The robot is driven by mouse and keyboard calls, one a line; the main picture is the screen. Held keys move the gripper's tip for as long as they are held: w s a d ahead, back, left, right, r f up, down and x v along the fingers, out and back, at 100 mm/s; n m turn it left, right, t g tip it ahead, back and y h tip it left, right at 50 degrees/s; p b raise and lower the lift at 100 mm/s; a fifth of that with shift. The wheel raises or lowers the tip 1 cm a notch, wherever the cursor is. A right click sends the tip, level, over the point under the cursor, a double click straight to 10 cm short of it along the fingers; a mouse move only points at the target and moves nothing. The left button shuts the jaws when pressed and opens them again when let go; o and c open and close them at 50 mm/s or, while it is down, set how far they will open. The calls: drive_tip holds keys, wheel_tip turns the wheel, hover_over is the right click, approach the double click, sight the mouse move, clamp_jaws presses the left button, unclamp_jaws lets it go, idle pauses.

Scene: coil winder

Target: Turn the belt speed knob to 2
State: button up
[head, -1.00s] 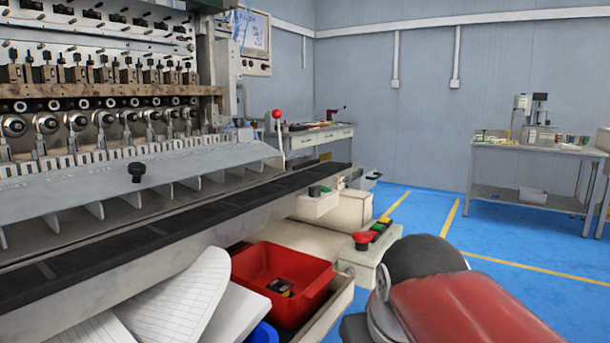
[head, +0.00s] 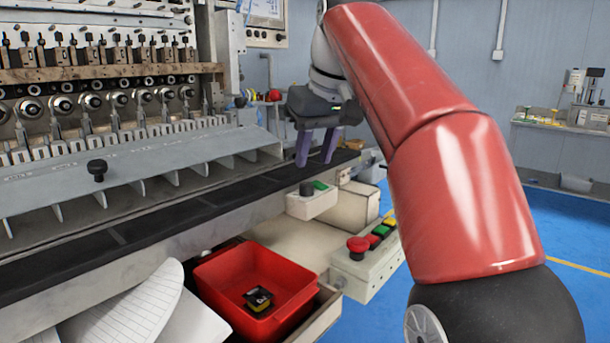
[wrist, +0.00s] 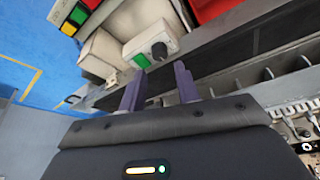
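A black knob (head: 306,188) sits on a small pale control box (head: 311,205) at the belt's front edge, beside a green button (head: 320,185). In the wrist view the black knob (wrist: 159,50) and green button (wrist: 142,61) lie just past the fingertips. No scale or number can be read, so its setting is unclear. My gripper (head: 315,163) points down above and behind the box, apart from the knob. In the wrist view my gripper (wrist: 159,69) has its two purple fingers spread, with nothing between them.
The dark belt (head: 150,225) runs along the machine. A red emergency button (head: 357,246) and coloured buttons stand on another box (head: 365,270) nearer me. A red bin (head: 255,292) holds a small part. A second black knob (head: 97,167) is on the sloped grey guard.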

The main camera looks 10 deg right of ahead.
sight(307, 184)
drive_tip(key=b+x, duration=0.1)
drive_tip(key=x, duration=0.5)
drive_tip(key=shift+c, duration=0.2)
drive_tip(key=c, duration=0.6)
drive_tip(key=shift+c, duration=0.2)
drive_tip(key=shift+n, duration=0.3)
drive_tip(key=n+y+p, duration=0.1)
drive_tip(key=n, duration=0.1)
drive_tip(key=shift+w+d+n, duration=0.1)
drive_tip(key=shift+w+n, duration=0.05)
drive_tip(key=shift+n, duration=0.25)
drive_tip(key=n+y, duration=0.1)
drive_tip(key=n, duration=0.1)
drive_tip(key=n+g, duration=0.1)
drive_tip(key=n, duration=0.2)
drive_tip(key=shift+w+d+g+y, duration=0.1)
drive_tip(key=shift+d+g+y, duration=0.05)
drive_tip(key=shift+g+y, duration=0.2)
drive_tip(key=shift+n, duration=0.3)
